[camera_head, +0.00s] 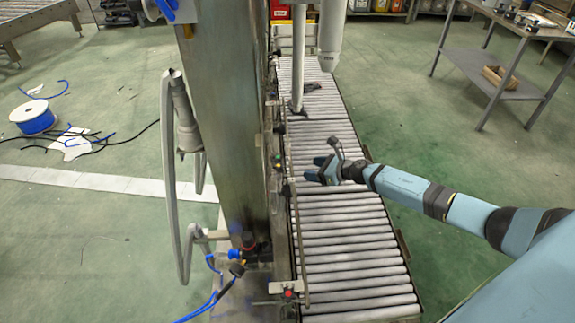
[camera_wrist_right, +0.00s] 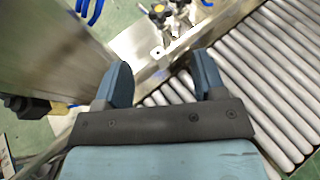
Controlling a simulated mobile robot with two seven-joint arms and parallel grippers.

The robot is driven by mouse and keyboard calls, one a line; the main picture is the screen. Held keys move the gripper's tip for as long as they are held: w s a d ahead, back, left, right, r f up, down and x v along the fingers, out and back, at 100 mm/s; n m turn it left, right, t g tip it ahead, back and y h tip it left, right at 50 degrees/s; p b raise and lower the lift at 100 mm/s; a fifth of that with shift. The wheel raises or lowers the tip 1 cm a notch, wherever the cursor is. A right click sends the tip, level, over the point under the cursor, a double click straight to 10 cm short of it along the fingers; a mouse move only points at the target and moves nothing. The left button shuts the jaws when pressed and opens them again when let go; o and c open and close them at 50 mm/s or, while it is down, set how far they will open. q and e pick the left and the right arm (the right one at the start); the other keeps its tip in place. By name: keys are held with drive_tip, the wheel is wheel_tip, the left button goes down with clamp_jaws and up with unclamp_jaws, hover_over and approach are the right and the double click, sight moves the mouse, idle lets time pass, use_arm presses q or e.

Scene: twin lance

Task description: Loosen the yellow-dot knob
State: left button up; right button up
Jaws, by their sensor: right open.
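A dark knob with a yellowish dot (camera_wrist_right: 158,10) shows at the top of the right wrist view, on a metal bracket beside the conveyor. In the head view I cannot make out a yellow dot. My right gripper (camera_head: 315,169) is over the roller conveyor, right of the metal column. It is open and empty; its two blue fingers also show in the right wrist view (camera_wrist_right: 163,80), with the knob beyond the fingertips and apart from them. My left gripper is not in view.
Another knob (camera_wrist_right: 179,3) sits close beside the yellowish one. A red-dot knob (camera_head: 289,294) is on the conveyor's near left side. The roller conveyor (camera_head: 350,245) runs along the metal column (camera_head: 232,110). A grey hose (camera_head: 170,180) hangs left of it.

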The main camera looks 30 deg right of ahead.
drive_tip(key=b, duration=0.1)
approach(281, 166)
drive_tip(key=w, duration=0.1)
drive_tip(key=x, duration=0.2)
drive_tip(key=b+x, duration=0.1)
drive_tip(key=x, duration=0.3)
drive_tip(key=shift+s+a+f+b, duration=0.1)
drive_tip(key=shift+a+f+b, duration=0.25)
drive_tip(key=shift+a, duration=0.05)
drive_tip(key=shift+w+a+f, duration=0.1)
drive_tip(key=shift+w+a, duration=0.05)
drive_tip(key=shift+w, duration=0.1)
drive_tip(key=shift+w+a, duration=0.15)
drive_tip(key=shift+w, duration=0.05)
drive_tip(key=c, duration=0.9)
drive_tip(key=shift+f+b, duration=0.15)
drive_tip(key=shift+b, duration=0.15)
drive_tip(key=shift+c, duration=0.2)
drive_tip(key=n+y+b, duration=0.1)
drive_tip(key=b, duration=0.2)
drive_tip(key=shift+w+g+y, duration=0.1)
drive_tip(key=shift+g+y, duration=0.3)
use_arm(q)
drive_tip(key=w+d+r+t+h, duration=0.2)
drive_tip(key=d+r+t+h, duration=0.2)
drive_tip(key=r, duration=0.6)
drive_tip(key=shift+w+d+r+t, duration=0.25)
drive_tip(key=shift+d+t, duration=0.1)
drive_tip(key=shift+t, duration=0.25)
